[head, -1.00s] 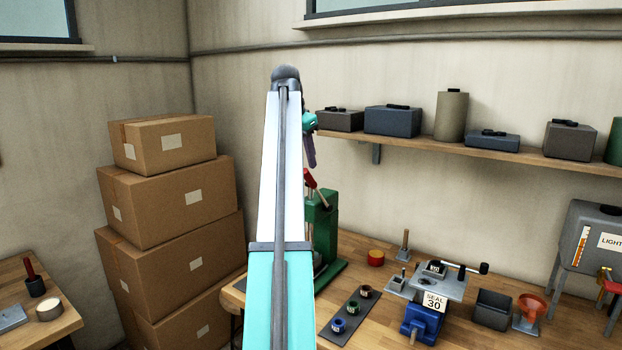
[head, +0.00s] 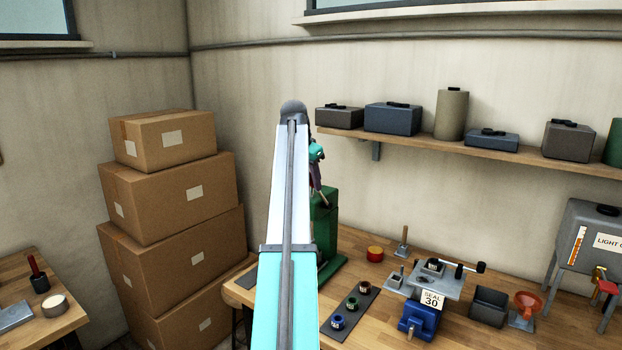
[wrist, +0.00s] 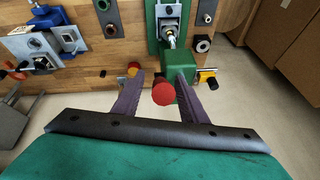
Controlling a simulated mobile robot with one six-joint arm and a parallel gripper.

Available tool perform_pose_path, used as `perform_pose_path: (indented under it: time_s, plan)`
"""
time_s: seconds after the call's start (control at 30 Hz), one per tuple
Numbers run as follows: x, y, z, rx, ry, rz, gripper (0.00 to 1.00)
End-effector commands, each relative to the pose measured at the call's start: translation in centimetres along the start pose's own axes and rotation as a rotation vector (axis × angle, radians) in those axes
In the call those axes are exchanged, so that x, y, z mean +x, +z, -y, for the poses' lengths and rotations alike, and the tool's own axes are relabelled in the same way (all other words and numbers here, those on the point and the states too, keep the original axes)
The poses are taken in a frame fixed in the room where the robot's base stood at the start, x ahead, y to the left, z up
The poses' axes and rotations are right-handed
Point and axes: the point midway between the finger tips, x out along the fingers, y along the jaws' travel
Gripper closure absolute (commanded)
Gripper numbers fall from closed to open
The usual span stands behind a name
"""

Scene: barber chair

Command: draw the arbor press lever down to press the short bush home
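The green arbor press (head: 325,228) stands on the bench, partly hidden behind my arm in the head view; its green body also shows in the wrist view (wrist: 186,66). The lever's red knob (wrist: 163,94) sits between my two purple fingers in the wrist view, with a visible gap on each side. My gripper (wrist: 161,100) is open around the knob and tilted down over the press; it is small and partly hidden in the head view (head: 317,178). The metal ram (wrist: 169,36) shows beyond the knob. I cannot make out a bush under it.
A dark strip (head: 345,322) with several coloured rings lies right of the press. Stacked cartons (head: 175,205) rise at left. A shelf (head: 470,150) runs along the wall.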

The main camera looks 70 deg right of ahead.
Motion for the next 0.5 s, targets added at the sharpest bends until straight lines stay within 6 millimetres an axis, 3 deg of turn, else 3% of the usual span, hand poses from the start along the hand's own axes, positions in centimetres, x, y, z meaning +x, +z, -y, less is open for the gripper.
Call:
perform_pose_path:
  time_s: [0.2,0.43,0.5]
  plan:
    - [0.03,-0.01,0.00,0.000,0.000,0.000,0.61]
    - [0.02,-0.03,-0.04,0.000,0.001,0.000,0.98]
    - [0.02,-0.03,-0.06,0.000,0.001,0.000,1.00]
